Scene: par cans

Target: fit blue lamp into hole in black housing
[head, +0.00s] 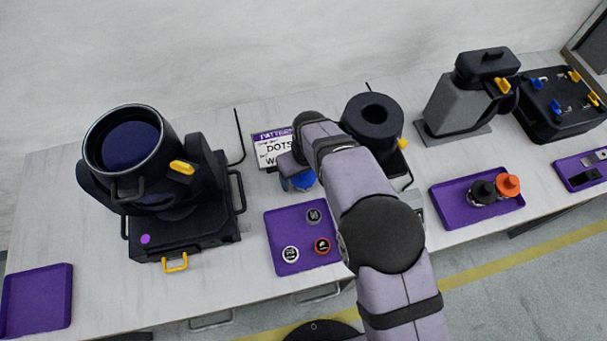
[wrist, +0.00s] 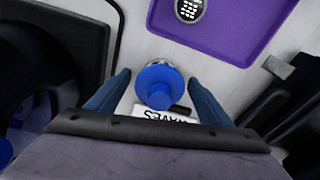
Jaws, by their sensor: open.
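The blue lamp (wrist: 158,76) shows in the wrist view between the two fingers of my gripper (wrist: 159,79), with a gap on each side. My gripper is open. In the head view the lamp (head: 302,182) is partly hidden under my wrist, between the sign and the middle purple tray. A black housing (head: 364,128) with a round hole in its top stands to the right of my wrist in the head view. My arm hides part of its base. A larger black can (head: 112,162) with a wide open mouth stands at the left.
The sign (head: 270,150) stands behind the lamp. The middle purple tray (head: 277,222) holds several round pieces. A right purple tray (head: 447,207) holds a black and an orange piece. Another purple tray (head: 36,300) at far left is empty. A grey-black device (head: 455,105) stands at the right.

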